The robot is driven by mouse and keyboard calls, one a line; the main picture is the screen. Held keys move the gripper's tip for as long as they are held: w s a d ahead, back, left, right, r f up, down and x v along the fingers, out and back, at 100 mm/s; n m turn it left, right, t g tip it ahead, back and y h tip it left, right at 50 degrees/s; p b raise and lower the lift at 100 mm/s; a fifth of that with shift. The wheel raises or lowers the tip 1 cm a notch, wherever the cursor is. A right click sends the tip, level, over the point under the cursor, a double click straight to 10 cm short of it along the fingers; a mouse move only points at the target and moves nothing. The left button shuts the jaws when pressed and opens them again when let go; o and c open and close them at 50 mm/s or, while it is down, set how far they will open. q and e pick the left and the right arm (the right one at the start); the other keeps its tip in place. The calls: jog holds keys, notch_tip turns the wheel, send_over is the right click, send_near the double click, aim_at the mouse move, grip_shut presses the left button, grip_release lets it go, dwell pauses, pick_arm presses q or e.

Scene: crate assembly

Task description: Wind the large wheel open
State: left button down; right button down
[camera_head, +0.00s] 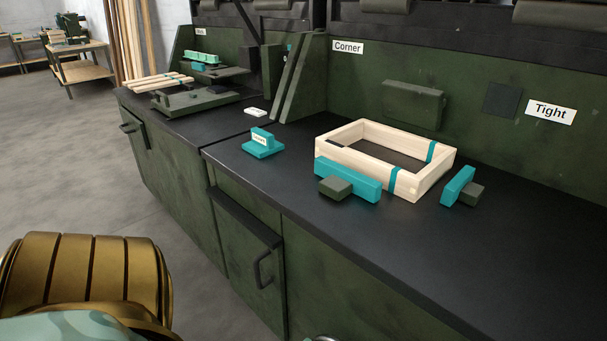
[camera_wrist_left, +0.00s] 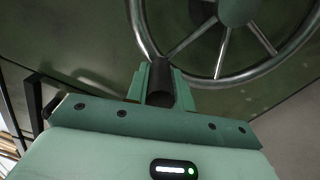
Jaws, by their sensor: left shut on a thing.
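The large wheel (camera_wrist_left: 217,83) fills the upper part of the left wrist view. It has a shiny metal rim, thin metal spokes and a green hub (camera_wrist_left: 238,10), cut off by the top edge. My left gripper (camera_wrist_left: 160,82) is shut on a dark, rounded handle (camera_wrist_left: 159,98) at the rim's lower left. The handle sits between the green fingers. The wheel is not in the head view, and neither gripper shows there. My right gripper is in neither view.
In the head view a wooden crate frame (camera_head: 340,133) stands on the dark bench top (camera_head: 440,245) among teal clamp blocks (camera_head: 346,181). A teal piece (camera_head: 262,147) stands left of it. The front of the bench top is clear. Open floor (camera_head: 60,170) lies left.

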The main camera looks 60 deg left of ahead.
pick_arm(q)
jog(key=shift+d+f, duration=0.1)
jog(key=shift+d, duration=0.25)
jog(key=c, duration=1.2)
grip_release()
jog(key=shift+a, duration=0.1)
jog(key=shift+s, duration=0.3)
jog(key=p+v, duration=0.3)
jog(key=v, duration=1.2)
jog(key=shift+s, duration=0.35)
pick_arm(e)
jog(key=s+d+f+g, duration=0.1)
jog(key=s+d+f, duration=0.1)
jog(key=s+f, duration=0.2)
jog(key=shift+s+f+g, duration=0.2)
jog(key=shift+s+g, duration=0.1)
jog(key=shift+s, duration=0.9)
